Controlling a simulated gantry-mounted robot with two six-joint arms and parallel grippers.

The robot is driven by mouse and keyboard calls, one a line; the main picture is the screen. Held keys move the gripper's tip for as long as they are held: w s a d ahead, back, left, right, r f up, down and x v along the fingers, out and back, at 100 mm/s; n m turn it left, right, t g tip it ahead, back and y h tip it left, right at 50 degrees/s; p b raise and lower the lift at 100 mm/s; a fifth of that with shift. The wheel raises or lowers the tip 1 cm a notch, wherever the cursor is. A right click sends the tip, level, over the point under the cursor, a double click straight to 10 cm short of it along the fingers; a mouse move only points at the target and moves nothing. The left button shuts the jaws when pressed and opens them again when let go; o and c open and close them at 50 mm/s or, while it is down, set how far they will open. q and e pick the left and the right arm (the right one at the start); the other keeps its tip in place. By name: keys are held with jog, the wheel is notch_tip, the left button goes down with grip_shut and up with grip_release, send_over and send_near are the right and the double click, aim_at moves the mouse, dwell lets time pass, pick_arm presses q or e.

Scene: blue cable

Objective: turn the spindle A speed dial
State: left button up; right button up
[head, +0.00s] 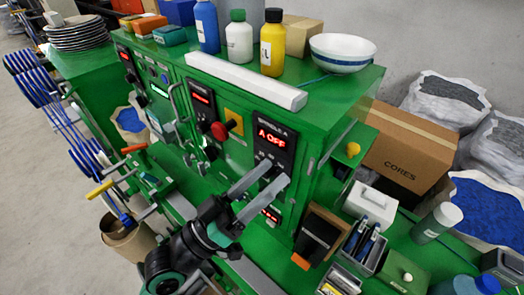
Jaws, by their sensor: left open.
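The spindle A panel (287,122) is a black plate on the front of the green machine. Its red display (271,138) reads "A OFF". My left gripper (277,173) reaches up from the lower middle, with its two grey fingers spread apart just below this display. The fingers cover the lower part of the panel, so the speed dial cannot be made out clearly. Whether the fingers touch or surround a dial cannot be told. My right gripper is not in view.
A second red display (271,214) lies below the fingers. Bottles, a bowl (342,53) and a white bar (246,82) stand on top. A black bin (318,236) and open trays are at the right.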

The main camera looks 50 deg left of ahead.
pick_arm(q)
jog(key=s+a+f+n+g+y+p, duration=0.4)
jog(key=s+f+n+g+p, duration=0.1)
jog(key=s+p, duration=0.35)
jog(key=w+p, duration=0.3)
jog(key=w, duration=0.8)
jog(key=shift+a+f, duration=0.2)
jog(key=shift+a, duration=0.05)
jog(key=shift+w, duration=0.1)
grip_shut()
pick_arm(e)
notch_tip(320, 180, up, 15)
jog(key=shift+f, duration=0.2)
